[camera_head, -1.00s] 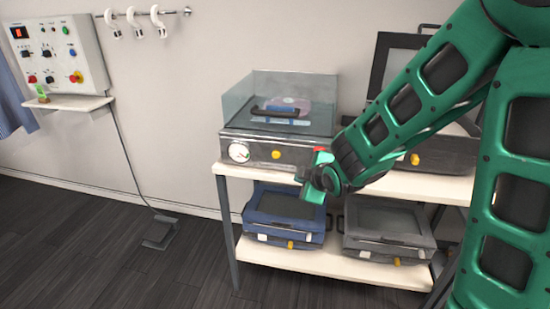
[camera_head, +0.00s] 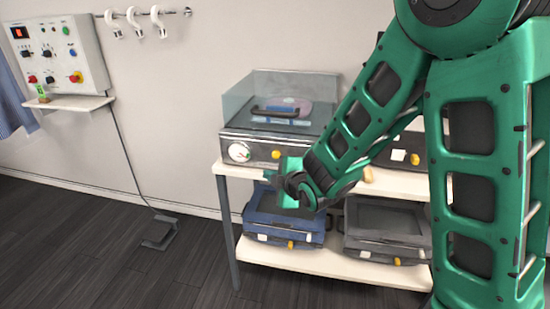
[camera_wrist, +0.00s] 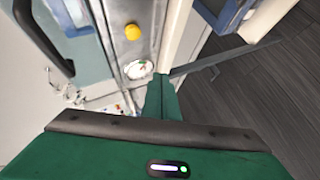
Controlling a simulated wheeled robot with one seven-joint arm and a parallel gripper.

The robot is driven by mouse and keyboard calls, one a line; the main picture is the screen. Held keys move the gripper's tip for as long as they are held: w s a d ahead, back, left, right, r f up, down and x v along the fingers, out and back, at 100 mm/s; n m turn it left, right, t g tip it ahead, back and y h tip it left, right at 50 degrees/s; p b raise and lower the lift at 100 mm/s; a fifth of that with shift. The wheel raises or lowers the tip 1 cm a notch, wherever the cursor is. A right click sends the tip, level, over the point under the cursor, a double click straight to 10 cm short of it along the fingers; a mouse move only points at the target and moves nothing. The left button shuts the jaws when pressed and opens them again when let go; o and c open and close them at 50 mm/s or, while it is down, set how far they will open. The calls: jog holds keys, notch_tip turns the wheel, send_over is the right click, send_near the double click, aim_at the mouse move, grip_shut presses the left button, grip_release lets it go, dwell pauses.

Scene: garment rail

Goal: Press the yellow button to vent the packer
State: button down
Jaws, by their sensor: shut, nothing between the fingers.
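The packer (camera_head: 305,116) stands on the upper shelf, with a clear lid over a purple disc-like item. Its front has a white round gauge (camera_head: 239,151) and a round yellow button (camera_head: 276,154). In the wrist view the yellow button (camera_wrist: 132,32) and the gauge (camera_wrist: 138,68) both show. My gripper (camera_wrist: 158,80) is shut and empty, its green fingers pointing towards the gauge side of the front panel. In the head view it is just below and in front of the button, apart from it as far as I can tell. My arm hides the right part of the packer's front.
A blue machine (camera_head: 285,216) and a grey machine (camera_head: 386,222) sit on the lower shelf (camera_head: 300,262), each with a yellow knob. Another machine stands right of the packer, mostly hidden. A control panel (camera_head: 60,50) hangs at left. A foot pedal (camera_head: 158,234) lies on the floor.

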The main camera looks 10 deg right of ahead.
jog(key=shift+w+d, duration=0.5)
jog(key=shift+w, duration=0.7)
jog(key=shift+w+d, duration=0.5)
jog(key=shift+w, duration=0.7)
jog(key=shift+w+d, duration=0.5)
jog(key=shift+w, duration=0.7)
jog(key=shift+w+d, duration=0.1)
jog(key=shift+w+d, duration=0.1)
jog(key=shift+w, duration=0.1)
jog(key=shift+w+d+r, duration=0.1)
jog(key=shift+w+d, duration=0.05)
jog(key=shift+w, duration=0.2)
jog(key=shift+s, duration=0.15)
jog(key=shift+s+a, duration=0.3)
jog(key=shift+s, duration=0.3)
jog(key=shift+s, duration=0.1)
jog(key=shift+s+a, duration=0.35)
jog(key=shift+s, duration=0.4)
jog(key=shift+s+a, duration=0.3)
jog(key=shift+s, duration=0.4)
jog(key=shift+s+a, duration=0.35)
jog(key=shift+s, duration=0.4)
